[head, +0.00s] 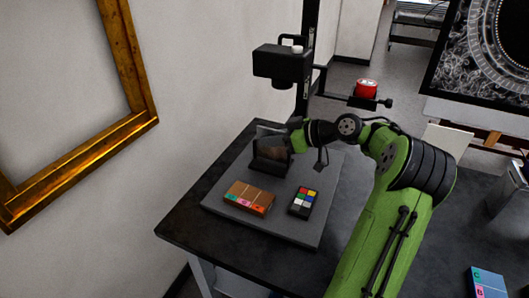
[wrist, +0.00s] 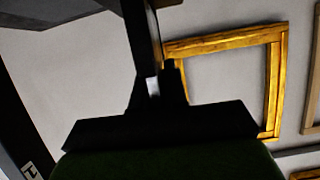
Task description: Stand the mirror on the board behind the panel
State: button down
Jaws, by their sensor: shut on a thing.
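The mirror (head: 271,152) is a dark-framed upright plate with a brownish reflection in its face. It is over the back of the grey board (head: 225,207), behind the brown panel (head: 249,196). In the wrist view my dark gripper (wrist: 153,88) closes on a thin plate seen edge-on (wrist: 139,30).
A colour chart (head: 304,202) lies right of the panel. A copy-stand camera (head: 282,64) hangs over the board from a black column (head: 308,50). A gilt frame (head: 140,75) hangs on the left wall.

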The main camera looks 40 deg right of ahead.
aim_at(257, 148)
jog(key=shift+w+a, duration=0.3)
jog(key=shift+w, duration=0.15)
jog(key=f, duration=0.1)
jog(key=f+b, duration=0.1)
jog(key=w+f+b, duration=0.1)
jog(key=shift+a+f, duration=0.15)
jog(key=shift+a, duration=0.2)
jog(key=shift+d+f, duration=0.1)
jog(key=shift+f, duration=0.05)
jog(key=c, duration=1.2)
grip_release()
jog(key=shift+o, duration=0.2)
